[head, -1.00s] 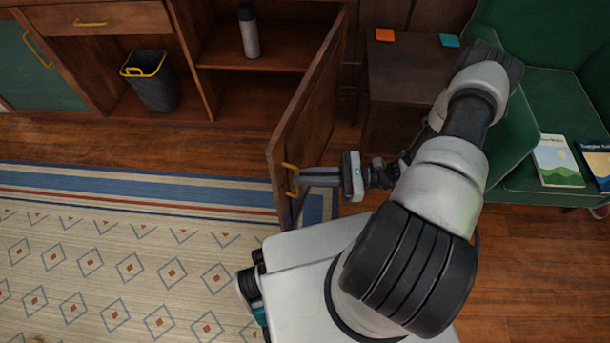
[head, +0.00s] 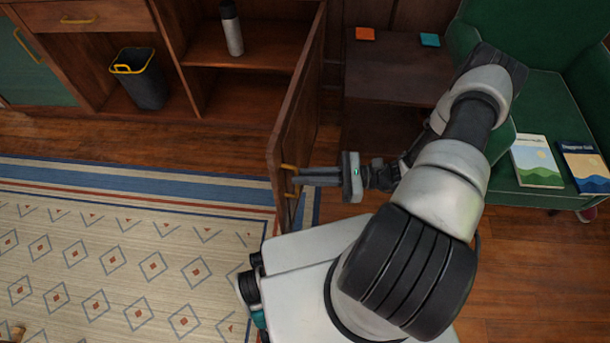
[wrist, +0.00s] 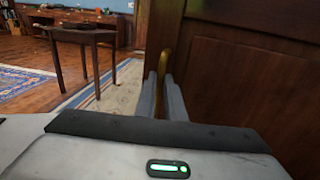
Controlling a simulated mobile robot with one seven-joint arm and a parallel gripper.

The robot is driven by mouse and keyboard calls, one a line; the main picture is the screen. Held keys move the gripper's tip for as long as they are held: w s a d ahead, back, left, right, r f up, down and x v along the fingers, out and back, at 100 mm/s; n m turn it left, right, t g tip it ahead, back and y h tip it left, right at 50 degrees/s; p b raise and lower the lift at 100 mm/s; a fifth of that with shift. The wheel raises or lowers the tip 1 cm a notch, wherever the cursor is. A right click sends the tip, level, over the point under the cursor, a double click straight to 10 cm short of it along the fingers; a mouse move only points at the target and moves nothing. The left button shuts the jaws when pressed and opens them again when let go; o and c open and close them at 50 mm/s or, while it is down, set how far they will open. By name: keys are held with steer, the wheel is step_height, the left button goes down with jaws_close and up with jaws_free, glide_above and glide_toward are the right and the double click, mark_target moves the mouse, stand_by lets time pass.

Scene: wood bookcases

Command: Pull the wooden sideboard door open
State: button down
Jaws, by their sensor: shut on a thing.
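The wooden sideboard door (head: 297,118) stands wide open in the head view, swung out from the sideboard (head: 200,105). Its brass handle (head: 288,181) is near the door's free edge. My gripper (head: 297,178) is shut on this handle. In the wrist view the handle (wrist: 162,72) stands upright between the two fingers (wrist: 161,95), with the door panel (wrist: 245,75) to the right. The fingertips partly hide the handle.
A bottle (head: 232,30) stands on the opened shelf. A bin (head: 140,80) sits in the left bay. A dark side table (head: 390,75) and a green armchair (head: 530,100) with two books are to the right. A patterned rug (head: 130,245) covers the left floor.

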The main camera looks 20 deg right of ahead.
steer(key=shift+w+d+r+t, duration=0.15)
steer(key=shift+w+d+t, duration=0.2)
steer(key=shift+w, duration=0.25)
steer(key=c, duration=1.9)
jaws_free()
steer(key=shift+o, duration=0.2)
steer(key=shift+s, duration=0.1)
steer(key=shift+s, duration=0.1)
steer(key=v, duration=1.7)
steer(key=shift+d+p, duration=0.15)
steer(key=shift+p, duration=0.15)
